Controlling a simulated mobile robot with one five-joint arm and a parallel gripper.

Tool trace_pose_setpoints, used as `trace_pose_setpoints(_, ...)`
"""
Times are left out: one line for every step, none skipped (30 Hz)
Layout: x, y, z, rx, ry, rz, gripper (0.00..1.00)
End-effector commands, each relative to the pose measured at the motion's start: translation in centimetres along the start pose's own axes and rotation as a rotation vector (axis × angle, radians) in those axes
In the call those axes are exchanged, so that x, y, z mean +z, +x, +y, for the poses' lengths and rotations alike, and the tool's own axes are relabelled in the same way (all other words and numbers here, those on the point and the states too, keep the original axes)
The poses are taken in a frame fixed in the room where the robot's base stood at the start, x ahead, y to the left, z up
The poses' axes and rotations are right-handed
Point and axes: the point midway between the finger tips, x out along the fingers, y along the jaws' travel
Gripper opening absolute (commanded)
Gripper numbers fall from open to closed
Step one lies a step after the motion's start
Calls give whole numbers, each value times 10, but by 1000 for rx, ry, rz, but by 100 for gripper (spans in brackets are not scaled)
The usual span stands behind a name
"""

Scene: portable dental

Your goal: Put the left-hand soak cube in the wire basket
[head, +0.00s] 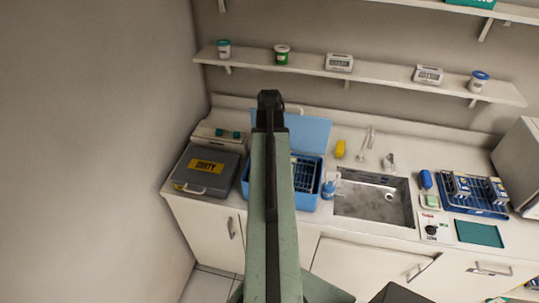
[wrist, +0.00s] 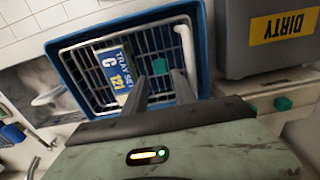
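Two teal soak cubes sit on the pale box at the back left in the head view; the left-hand one (head: 220,133) also shows in the wrist view (wrist: 283,103). The right-hand one (head: 235,135) is mostly hidden by my gripper body in the wrist view. The wire basket (head: 304,172) is in the blue tub and shows below my fingers (wrist: 90,75). Another teal cube (wrist: 159,65) appears to lie in the basket, seen between my fingertips with gaps at both sides. My gripper (wrist: 161,78) is open above the basket; its fingers are unclear in the head view (head: 270,98).
A tray cassette (wrist: 121,76) lies in the basket. The blue tub (head: 309,200) has its lid (head: 305,130) raised behind. A grey DIRTY case (head: 208,168) stands left, a sink (head: 372,198) right. A shelf (head: 360,73) runs above the counter.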

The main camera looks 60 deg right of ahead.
Motion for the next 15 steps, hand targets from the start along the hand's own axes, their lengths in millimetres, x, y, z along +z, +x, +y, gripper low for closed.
trace_pose_setpoints(0, -25, 0, 0, 0, 0, 32)
trace_pose_setpoints(0, -32, 0, 0, 0, 0, 32)
trace_pose_setpoints(0, -39, 0, 0, 0, 0, 32)
trace_pose_setpoints(0, -44, 0, 0, 0, 0, 32)
trace_pose_setpoints(0, -48, 0, 0, 0, 0, 32)
trace_pose_setpoints(0, -52, 0, 0, 1, 0, 32)
trace_pose_setpoints(0, -54, 0, 0, 1, 0, 32)
trace_pose_setpoints(0, -56, 0, 0, 1, 0, 32)
trace_pose_setpoints(0, -56, 0, 0, 1, 0, 32)
trace_pose_setpoints(0, -56, 0, 0, 1, 0, 32)
trace_pose_setpoints(0, -56, 0, 0, 1, 0, 32)
trace_pose_setpoints(0, -55, 0, 0, 1, 0, 32)
trace_pose_setpoints(0, -54, 1, 0, 1, 0, 32)
trace_pose_setpoints(0, -54, 1, 0, 1, 0, 32)
trace_pose_setpoints(0, -54, 1, 0, 1, 0, 32)
